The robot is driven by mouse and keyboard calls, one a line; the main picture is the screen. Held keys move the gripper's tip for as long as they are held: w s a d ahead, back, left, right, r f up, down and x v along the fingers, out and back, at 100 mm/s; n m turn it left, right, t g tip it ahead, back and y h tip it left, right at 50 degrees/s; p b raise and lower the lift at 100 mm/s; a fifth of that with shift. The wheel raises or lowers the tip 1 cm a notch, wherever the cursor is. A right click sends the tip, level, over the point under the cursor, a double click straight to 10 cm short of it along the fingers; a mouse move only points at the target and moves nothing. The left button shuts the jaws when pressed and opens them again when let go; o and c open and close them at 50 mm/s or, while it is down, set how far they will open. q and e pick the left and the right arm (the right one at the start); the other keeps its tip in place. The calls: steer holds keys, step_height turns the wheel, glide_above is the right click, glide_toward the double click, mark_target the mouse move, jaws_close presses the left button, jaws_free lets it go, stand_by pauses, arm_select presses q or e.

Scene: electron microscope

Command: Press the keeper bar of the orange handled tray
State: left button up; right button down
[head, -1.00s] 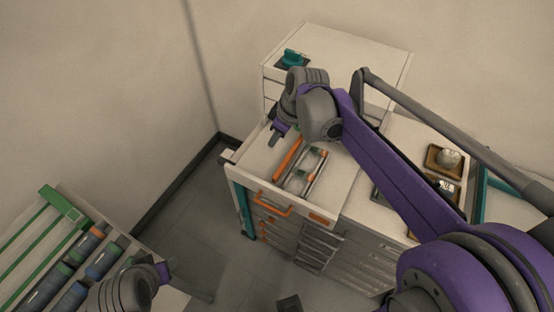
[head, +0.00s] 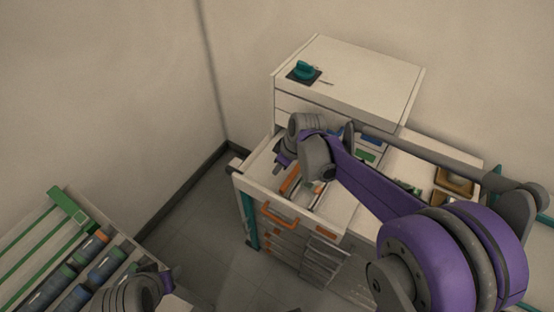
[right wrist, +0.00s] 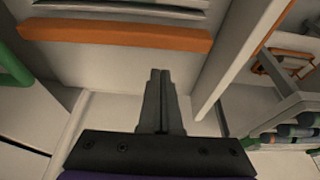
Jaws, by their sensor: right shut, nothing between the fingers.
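The tray is the pulled-out top drawer (head: 262,178) of a white cabinet, with an orange handle (head: 278,217) on its front. An orange bar (head: 290,182), which looks like the keeper bar, lies in it; it also shows in the right wrist view (right wrist: 115,33). My right gripper (head: 279,167) is shut and empty, over the tray just beside the bar's far end. In the right wrist view its fingertips (right wrist: 160,72) point past the bar over the pale tray floor; I cannot tell whether they touch anything. My left gripper (head: 168,277) is low at left; its jaw opening is unclear.
A taller white cabinet (head: 350,80) with a teal knob (head: 304,70) stands behind. Brown trays (head: 453,182) sit on the counter at right. A rack of dark cylinders (head: 95,247) is at lower left. Open floor (head: 205,230) lies between the rack and the cabinet.

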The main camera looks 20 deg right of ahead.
steer(key=shift+s+d+r, duration=0.1)
steer(key=shift+s+d, duration=0.65)
steer(key=shift+s, duration=0.15)
